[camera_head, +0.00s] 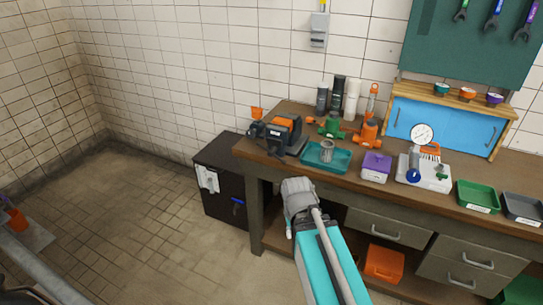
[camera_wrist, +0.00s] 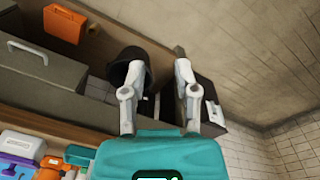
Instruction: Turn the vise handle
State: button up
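An orange and dark grey device (camera_head: 282,134) that looks like the vise stands at the left end of the workbench in the head view. Its handle is too small to make out for certain. I cannot pick the vise out in the wrist view. My gripper (camera_wrist: 160,78) shows in the wrist view with its two grey fingers spread apart and nothing between them. It is open and empty. In the head view my arm reaches up in front of the bench, below and apart from the device, and the fingers cannot be made out.
The workbench (camera_head: 410,200) carries a teal tray (camera_head: 335,164), a purple box (camera_head: 375,165), a gauge device (camera_head: 425,170), and green and orange devices beside the vise. A dark cabinet (camera_head: 222,215) stands left of it. A black bucket (camera_wrist: 128,66) shows beyond my fingers.

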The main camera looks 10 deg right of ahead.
jog(key=shift+o, duration=1.4)
jog(key=w+d+f+m+t+h+b, duration=0.1)
jog(key=w+f+h+b, duration=0.1)
jog(key=w, duration=0.4)
jog(key=shift+d+f+m+t+h+b, duration=0.15)
jog(key=shift+d+m+t+h+b, duration=0.2)
jog(key=shift+h+b, duration=0.35)
jog(key=t+h+b, duration=0.6)
jog(key=t+b, duration=0.4)
jog(key=t, duration=0.3)
send_near(270, 155)
jog(key=v, duration=0.3)
jog(key=shift+w+a, duration=0.15)
jog(key=shift+w, duration=0.2)
jog(key=x, duration=1.3)
jog(key=shift+w+d, duration=0.2)
jog(key=shift+d, duration=0.25)
grip_shut()
